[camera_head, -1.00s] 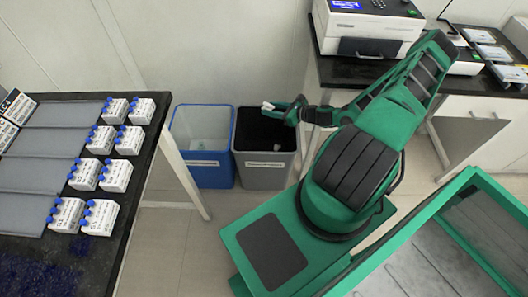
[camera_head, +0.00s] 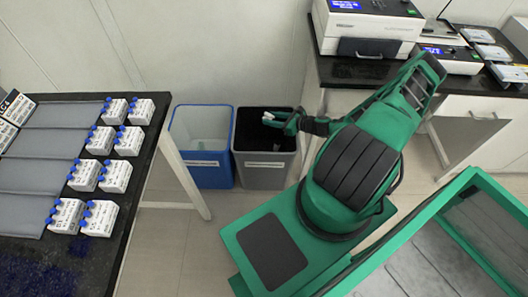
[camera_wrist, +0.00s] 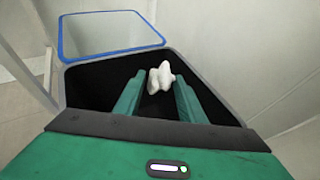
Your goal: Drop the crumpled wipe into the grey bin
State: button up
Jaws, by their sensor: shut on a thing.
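The crumpled wipe (camera_head: 267,115) is a small white lump held at the tips of my gripper (camera_head: 272,119). In the wrist view the wipe (camera_wrist: 160,76) sits between the two green fingers of my gripper (camera_wrist: 160,80), which are shut on it. The grey bin (camera_head: 262,179) stands on the floor with a black lining and a pale label. The wipe and fingertips show against its dark opening in both views. In the wrist view the bin's dark inside (camera_wrist: 95,88) surrounds the wipe. I cannot tell exactly how high it is relative to the rim.
A blue bin (camera_head: 206,176) stands directly left of the grey one, and its blue rim shows in the wrist view (camera_wrist: 62,38). Another bench (camera_head: 335,70) with instruments stands at right.

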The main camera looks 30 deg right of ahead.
jog(key=o, duration=1.1)
jog(key=shift+r, duration=0.15)
jog(key=shift+r, duration=0.25)
jog(key=r, duration=0.3)
jog(key=shift+a+r, duration=0.35)
jog(key=s+a+r, duration=0.1)
jog(key=a+r, duration=0.1)
jog(key=a, duration=0.1)
jog(key=a+r, duration=0.2)
jog(key=a, duration=0.2)
jog(key=s+a+r, duration=0.1)
jog(key=a+r, duration=0.1)
jog(key=a, duration=0.1)
jog(key=shift+s+a+r, duration=0.25)
jog(key=shift+s+a, duration=0.05)
jog(key=shift+a, duration=0.05)
